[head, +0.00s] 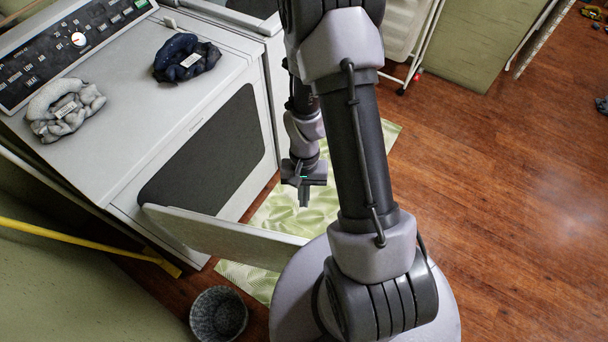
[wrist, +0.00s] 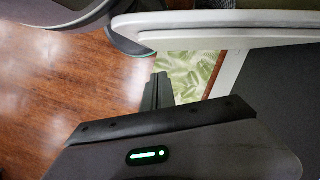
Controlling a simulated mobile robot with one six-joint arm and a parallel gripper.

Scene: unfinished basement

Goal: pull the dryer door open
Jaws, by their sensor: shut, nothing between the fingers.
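The dryer (head: 150,105) is the white machine at the left of the head view, with a dark front opening (head: 205,155). Its white door (head: 225,237) is swung well out from the left side of the front, seen nearly edge-on. The door's free end passes behind my arm. In the wrist view the door (wrist: 215,28) runs across the top right. My gripper (head: 304,196) points down above the mat, on the dryer side of the door. In the wrist view my gripper (wrist: 158,90) is shut and empty, with a visible gap to the door.
A green leaf-patterned mat (head: 290,210) lies on the wood floor. A grey basket (head: 218,313) stands below the door, near a yellow pole (head: 85,239). Two cloth bundles (head: 66,108) (head: 186,58) lie on the dryer top.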

